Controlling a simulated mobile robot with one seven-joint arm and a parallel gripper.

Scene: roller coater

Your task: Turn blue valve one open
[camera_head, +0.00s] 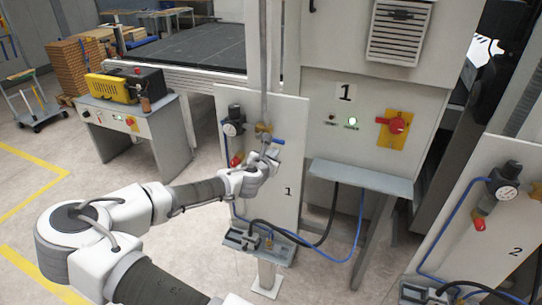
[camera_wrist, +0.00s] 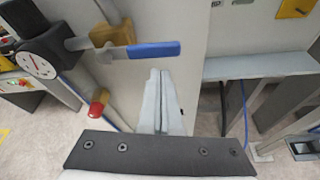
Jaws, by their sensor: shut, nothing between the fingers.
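The blue valve handle (camera_wrist: 152,50) points right from a brass valve body (camera_wrist: 112,35) on the white panel numbered 1. In the head view the handle (camera_head: 278,141) shows as a small blue bar beside the brass body (camera_head: 263,129), crosswise to the grey pipe coming down from above. My gripper (camera_wrist: 160,74) is shut and empty, with its fingertips just below the handle in the wrist view. I cannot tell whether they touch it. In the head view my gripper (camera_head: 271,154) is in front of the panel, close to the valve and partly hiding it.
A pressure gauge (camera_wrist: 38,65) and a red-capped fitting (camera_wrist: 98,102) are left of the valve. A grey shelf (camera_head: 362,180) juts out to the right, below a red switch (camera_head: 397,125). A second panel (camera_head: 490,225), numbered 2, stands at far right.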

